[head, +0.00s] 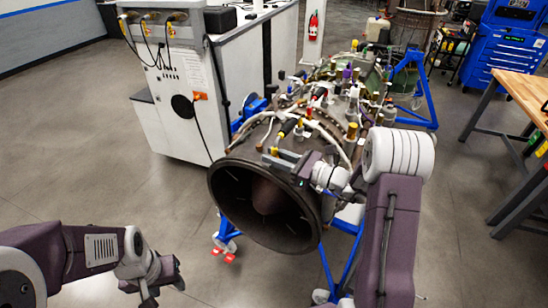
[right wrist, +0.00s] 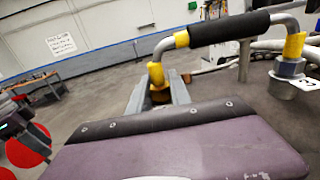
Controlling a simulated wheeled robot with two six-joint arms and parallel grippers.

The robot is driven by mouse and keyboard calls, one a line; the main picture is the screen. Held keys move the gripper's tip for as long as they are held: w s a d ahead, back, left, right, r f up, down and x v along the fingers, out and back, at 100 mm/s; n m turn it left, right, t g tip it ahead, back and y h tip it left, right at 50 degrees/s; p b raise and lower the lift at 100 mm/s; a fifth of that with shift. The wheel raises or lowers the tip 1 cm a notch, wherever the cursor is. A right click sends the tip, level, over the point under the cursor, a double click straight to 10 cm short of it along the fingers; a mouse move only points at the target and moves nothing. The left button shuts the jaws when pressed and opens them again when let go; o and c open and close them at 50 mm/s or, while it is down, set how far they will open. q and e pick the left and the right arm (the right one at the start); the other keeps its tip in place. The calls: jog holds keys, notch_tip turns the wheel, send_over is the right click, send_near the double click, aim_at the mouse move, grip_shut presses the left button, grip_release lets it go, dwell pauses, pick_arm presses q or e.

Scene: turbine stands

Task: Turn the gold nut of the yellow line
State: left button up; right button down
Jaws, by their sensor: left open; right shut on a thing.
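The turbine (head: 265,200) lies on a blue stand in the middle of the head view, its round dark mouth facing me. My right gripper (head: 275,158) is at the turbine's upper front edge. In the right wrist view its grey fingers (right wrist: 158,97) are shut on the gold nut (right wrist: 160,96), which shows partly between them. Above the nut a grey pipe with a yellow collar (right wrist: 156,74) and a black sleeve (right wrist: 230,30) runs to another yellow collar (right wrist: 293,45). My left gripper (head: 150,296) is open and empty, low at the left, away from the turbine.
The blue stand (head: 340,270) has legs and red-tipped casters around the turbine. A white test cabinet (head: 175,100) stands behind left. A wooden-topped bench (head: 525,95) and a blue tool chest (head: 505,50) are at the right. The floor at left is clear.

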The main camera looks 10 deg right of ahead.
jog(key=n+g+y, duration=0.2)
jog(key=g, duration=0.1)
jog(key=n+g+y, duration=0.1)
jog(key=n+g, duration=0.1)
jog(key=g, duration=0.1)
jog(key=shift+n+y, duration=0.3)
jog(key=shift+y, duration=0.1)
jog(key=shift+n+g+y+p, duration=0.25)
jog(key=shift+n+g, duration=0.65)
jog(key=shift+g, duration=0.5)
jog(key=shift+n+g+y+p, duration=0.1)
jog(key=shift+n+g+y, duration=0.25)
jog(key=shift+n+g, duration=0.8)
jog(key=shift+g, duration=0.55)
jog(key=c, duration=1.2)
grip_release()
